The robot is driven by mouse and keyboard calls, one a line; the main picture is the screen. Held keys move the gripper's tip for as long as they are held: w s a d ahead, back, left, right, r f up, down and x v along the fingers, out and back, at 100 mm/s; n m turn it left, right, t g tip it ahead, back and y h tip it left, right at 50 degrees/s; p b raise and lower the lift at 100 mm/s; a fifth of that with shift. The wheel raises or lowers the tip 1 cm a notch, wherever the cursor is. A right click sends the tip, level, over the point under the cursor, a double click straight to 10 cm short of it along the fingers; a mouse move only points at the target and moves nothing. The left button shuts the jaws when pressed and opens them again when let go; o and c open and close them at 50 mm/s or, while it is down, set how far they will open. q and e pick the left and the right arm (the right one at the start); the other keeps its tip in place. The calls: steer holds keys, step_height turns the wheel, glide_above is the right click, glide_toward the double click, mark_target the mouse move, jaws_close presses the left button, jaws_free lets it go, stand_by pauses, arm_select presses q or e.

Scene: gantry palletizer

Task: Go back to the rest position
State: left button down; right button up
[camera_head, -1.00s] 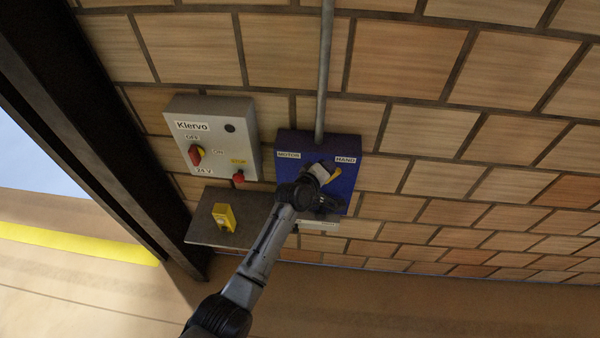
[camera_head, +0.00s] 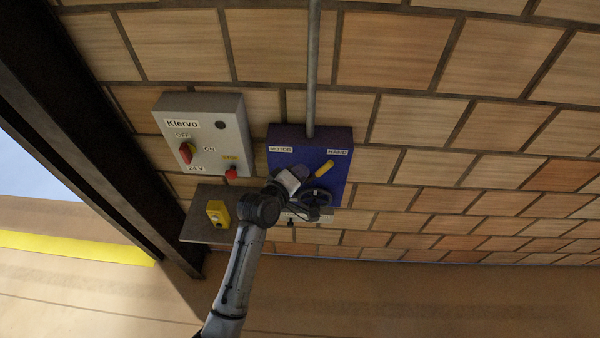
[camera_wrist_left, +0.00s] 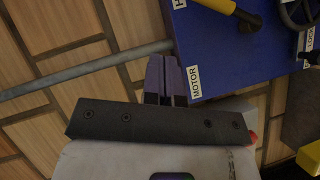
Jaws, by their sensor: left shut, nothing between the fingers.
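My left gripper (camera_head: 292,178) is in front of the lower left part of the blue box (camera_head: 342,172) on the brick wall. In the left wrist view my left gripper (camera_wrist_left: 165,78) shows its two fingers closed together with nothing between them. The blue box (camera_wrist_left: 225,60) carries MOTOR and HAND labels, a yellow-handled lever (camera_head: 324,169) and a dark handwheel (camera_head: 316,196). The gripper is apart from the yellow lever, which shows uncovered. I cannot tell whether the gripper touches the box. My right gripper is not in view.
A grey Klervo box (camera_head: 205,140) with a red switch (camera_head: 186,152) is left of the blue box. A grey conduit (camera_head: 312,70) runs above the blue box. A dark beam (camera_head: 70,130) stands at left.

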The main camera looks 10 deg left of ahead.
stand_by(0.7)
arm_select(q)
steer(key=s+a+r+m+g+y, duration=0.1)
steer(key=s+a+m+g+y, duration=0.1)
steer(key=s+a+m, duration=0.4)
steer(key=s+a+r+m+g+y, duration=0.2)
steer(key=s+m, duration=0.3)
steer(key=s, duration=0.3)
steer(key=s+a+f+g+y+p, duration=0.1)
steer(key=s+a+f+g, duration=0.1)
steer(key=s+f, duration=0.3)
steer(key=s+a+f+g+p, duration=0.1)
steer(key=s+f, duration=0.3)
steer(key=s, duration=0.9)
steer(key=s+a+f+g+y, duration=0.1)
steer(key=s+f, duration=0.4)
steer(key=s, duration=0.5)
steer(key=shift+a+f+g+y+p, duration=0.35)
steer(key=shift+a+g, duration=0.45)
steer(key=shift+g, duration=0.3)
